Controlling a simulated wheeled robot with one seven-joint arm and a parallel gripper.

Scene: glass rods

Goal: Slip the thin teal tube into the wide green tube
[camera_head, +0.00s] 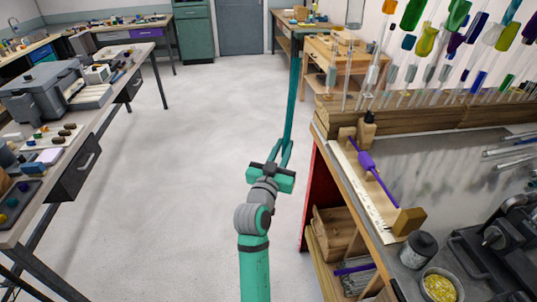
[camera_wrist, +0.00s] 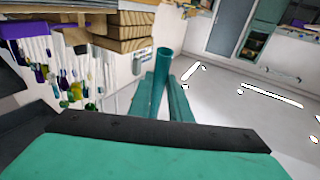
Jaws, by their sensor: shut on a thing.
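My gripper (camera_head: 286,150) is shut on the thin teal tube (camera_head: 292,95), which stands nearly upright above the fingers in the head view. In the wrist view the teal tube (camera_wrist: 165,68) rises between the two teal fingers (camera_wrist: 168,100), with its open end upward. It is over the open floor, to the left of the right-hand bench and apart from it. Green glass pieces (camera_head: 458,15) show in the rack at the upper right. I cannot tell whether one of them is the wide green tube.
The right bench (camera_head: 410,165) carries a purple tube (camera_head: 373,170) on a wooden stand, a jar (camera_head: 418,248) and a bowl of yellow bits (camera_head: 440,287). Colored glass rods stand in a wooden rack (camera_head: 440,115). A cluttered table (camera_head: 60,180) is at left. The floor between is clear.

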